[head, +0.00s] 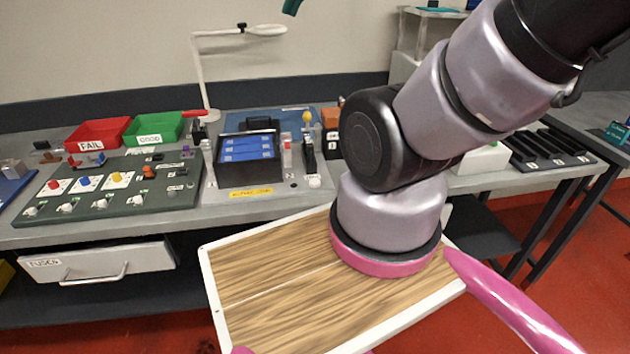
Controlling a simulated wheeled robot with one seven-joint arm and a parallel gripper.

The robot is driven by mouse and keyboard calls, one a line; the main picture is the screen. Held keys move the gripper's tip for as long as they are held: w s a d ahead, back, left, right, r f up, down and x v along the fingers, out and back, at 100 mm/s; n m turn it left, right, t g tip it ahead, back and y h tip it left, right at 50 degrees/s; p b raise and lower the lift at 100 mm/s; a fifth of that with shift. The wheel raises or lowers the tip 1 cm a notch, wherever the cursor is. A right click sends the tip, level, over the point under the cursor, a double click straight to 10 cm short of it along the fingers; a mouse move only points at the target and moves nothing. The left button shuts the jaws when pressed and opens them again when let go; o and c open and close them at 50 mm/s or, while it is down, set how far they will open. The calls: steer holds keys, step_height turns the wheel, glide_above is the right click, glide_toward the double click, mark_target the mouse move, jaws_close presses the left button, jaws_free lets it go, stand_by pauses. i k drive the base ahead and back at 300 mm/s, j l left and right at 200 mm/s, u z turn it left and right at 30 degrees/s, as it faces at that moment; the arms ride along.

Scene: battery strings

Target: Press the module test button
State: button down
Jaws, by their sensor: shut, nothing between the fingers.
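A grey tester station (222,199) stands on the bench near the middle of the head view, with a yellow label (251,193) too small to read surely. A dark tray with blue modules (247,148) sits on it. To its right are a red-and-white part (287,150), a black upright part (308,154) and a round white knob or button (314,182). I cannot tell for sure which is the module test button.
Left of the station is a dark green panel (110,205) with coloured buttons. Behind it are a red FAIL bin (97,134), a green GOOD bin (153,128) and a white lamp (200,70). My arm covers the bench right of the station.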

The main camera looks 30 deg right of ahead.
mark_target(314, 183)
steer(key=k+j+z, duration=0.15)
steer(key=j, duration=0.25)
steer(key=k+j+z, duration=0.15)
steer(key=j, duration=0.2)
steer(key=k+j+z, duration=0.15)
steer(key=j, duration=0.25)
steer(key=k+j+z, duration=0.15)
steer(key=j, duration=0.15)
